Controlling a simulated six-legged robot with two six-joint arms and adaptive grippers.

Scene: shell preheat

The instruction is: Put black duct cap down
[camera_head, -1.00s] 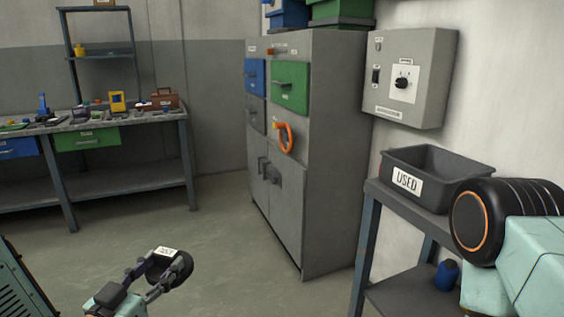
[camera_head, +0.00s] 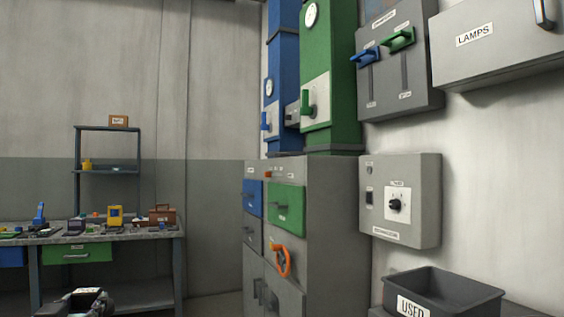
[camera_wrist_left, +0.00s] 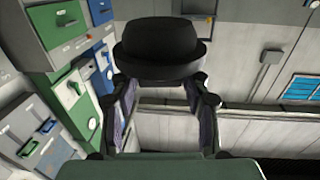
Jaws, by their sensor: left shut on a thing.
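The black duct cap (camera_wrist_left: 160,50) is a round black piece with a wide rim and a raised crown. In the left wrist view it sits between the two finger linkages of my left gripper (camera_wrist_left: 161,95), which is shut on it. In the head view my left gripper (camera_head: 85,305) shows only at the bottom left edge, cut off by the frame, with a white label by the cap. The cap is held in the air there, and its underside is hidden. My right gripper is in neither view.
A dark open bin labelled USED (camera_head: 449,290) stands at the bottom right. A grey cabinet (camera_head: 334,220) with blue and green drawers and an orange handle stands mid-view. A cluttered workbench (camera_head: 120,234) is at the left. Control boxes hang on the right wall.

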